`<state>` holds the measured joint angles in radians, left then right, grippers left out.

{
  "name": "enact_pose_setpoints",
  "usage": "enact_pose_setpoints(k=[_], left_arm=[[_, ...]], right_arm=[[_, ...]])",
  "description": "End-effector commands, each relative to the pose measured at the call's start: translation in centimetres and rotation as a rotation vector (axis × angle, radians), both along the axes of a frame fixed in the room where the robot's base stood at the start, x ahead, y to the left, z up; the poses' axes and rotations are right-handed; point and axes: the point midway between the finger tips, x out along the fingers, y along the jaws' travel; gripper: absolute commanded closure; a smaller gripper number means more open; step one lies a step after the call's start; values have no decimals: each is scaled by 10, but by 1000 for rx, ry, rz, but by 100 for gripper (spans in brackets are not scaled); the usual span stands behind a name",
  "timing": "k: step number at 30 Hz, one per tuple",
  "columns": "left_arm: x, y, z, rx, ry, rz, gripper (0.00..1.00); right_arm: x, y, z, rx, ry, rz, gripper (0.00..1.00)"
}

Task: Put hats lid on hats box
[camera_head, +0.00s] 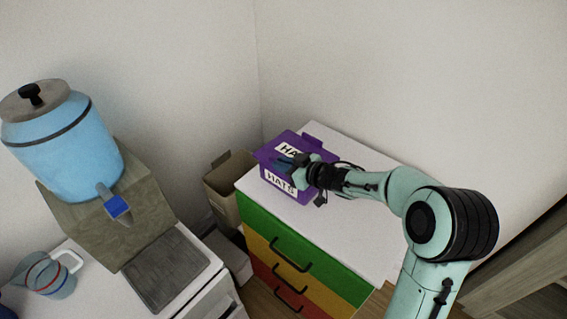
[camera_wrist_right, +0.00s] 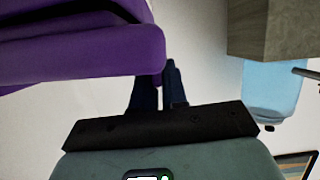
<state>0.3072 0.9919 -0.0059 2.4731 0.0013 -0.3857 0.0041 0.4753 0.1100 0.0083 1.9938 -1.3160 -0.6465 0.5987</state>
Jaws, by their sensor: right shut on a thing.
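The purple hats box (camera_head: 272,181), with a HATS label on its front, stands on the white top of a colourful drawer unit. The purple hats lid (camera_head: 274,149), also labelled, is over the box; from the head view I cannot tell whether it sits fully down. My right gripper (camera_head: 291,163) is at the lid's near right side, shut on the lid and covering part of its label. In the right wrist view the fingers (camera_wrist_right: 158,88) meet a purple edge (camera_wrist_right: 90,52), with darker purple behind it. My left gripper is not in view.
The drawer unit (camera_head: 330,235) has green, yellow and red fronts; its top is clear right of the box. A beige bin (camera_head: 222,190) stands close on the left. A blue drink dispenser (camera_head: 65,150) on a block and a clear jug (camera_head: 48,275) are further left.

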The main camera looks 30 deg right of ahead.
Motion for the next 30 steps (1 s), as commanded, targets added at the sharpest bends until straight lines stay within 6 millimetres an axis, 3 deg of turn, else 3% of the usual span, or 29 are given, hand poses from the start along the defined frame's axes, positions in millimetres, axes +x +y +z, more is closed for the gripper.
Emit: enact_pose_setpoints(k=[13,14,15,16,25,30], left_arm=[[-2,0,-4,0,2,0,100],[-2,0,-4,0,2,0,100],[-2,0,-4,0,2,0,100],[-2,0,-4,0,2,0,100],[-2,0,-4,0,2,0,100],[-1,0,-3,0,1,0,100]], right_arm=[[0,0,-6,1,-1,-1,100],[0,0,-6,1,-1,-1,78],[0,0,-6,1,-1,-1,65],[0,0,-6,1,-1,-1,58],[-1,-1,-7,0,1,-1,58],[-15,-5,0,0,-1,-3,58]])
